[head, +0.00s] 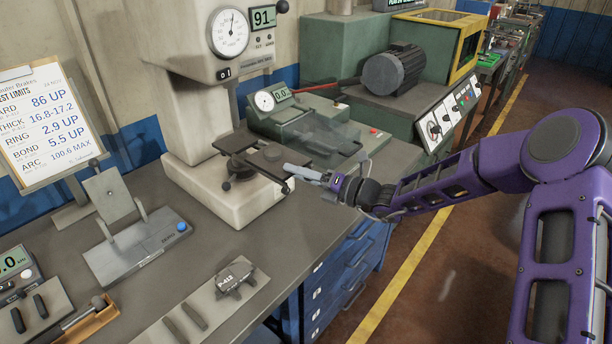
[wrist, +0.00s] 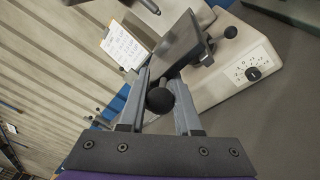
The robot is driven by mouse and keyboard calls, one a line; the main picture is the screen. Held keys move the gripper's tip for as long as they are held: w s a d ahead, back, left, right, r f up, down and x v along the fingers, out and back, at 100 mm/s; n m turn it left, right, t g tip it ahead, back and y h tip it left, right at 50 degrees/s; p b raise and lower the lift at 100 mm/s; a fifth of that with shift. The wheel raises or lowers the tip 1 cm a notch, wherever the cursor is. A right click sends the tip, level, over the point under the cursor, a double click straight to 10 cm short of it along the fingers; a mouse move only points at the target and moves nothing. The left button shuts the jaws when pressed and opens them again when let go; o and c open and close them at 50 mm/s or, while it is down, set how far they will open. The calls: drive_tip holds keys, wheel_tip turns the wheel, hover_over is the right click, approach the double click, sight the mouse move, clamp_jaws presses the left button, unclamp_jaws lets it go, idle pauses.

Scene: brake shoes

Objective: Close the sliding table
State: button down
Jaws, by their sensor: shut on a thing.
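The sliding table (head: 268,163) is a dark plate at the front of the white tester with the round dial. It sticks out of the tester toward my gripper (head: 291,179). In the wrist view, the dark plate (wrist: 181,42) shows beyond my fingers, with a round black knob (wrist: 159,100) on its near side. My gripper's two grey fingers (wrist: 161,90) are shut on this knob, one on each side. In the head view the knob is mostly hidden by the fingers.
The tester's white base (head: 228,195) stands under the table. A green instrument with a clear cover (head: 325,132) is close behind my gripper. A metal stand (head: 135,235) and a small block marked P-412 (head: 235,274) lie on the bench. The bench's front edge runs below my wrist.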

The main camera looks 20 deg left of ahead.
sight(281, 162)
drive_tip(key=a, duration=0.1)
drive_tip(key=w+a, duration=0.1)
drive_tip(key=a, duration=0.1)
drive_tip(key=w+a, duration=0.1)
drive_tip(key=a, duration=0.1)
drive_tip(key=shift+w+a, duration=0.1)
drive_tip(key=shift+a, duration=0.05)
drive_tip(key=c, duration=0.6)
unclamp_jaws()
drive_tip(key=s+d, duration=0.1)
drive_tip(key=d, duration=0.4)
drive_tip(key=s+d, duration=0.1)
drive_tip(key=d, duration=0.5)
drive_tip(key=s+d, duration=0.1)
drive_tip(key=d, duration=0.5)
drive_tip(key=shift+s+d+p, duration=0.1)
drive_tip(key=shift+s+p, duration=0.15)
drive_tip(key=shift+p, duration=0.15)
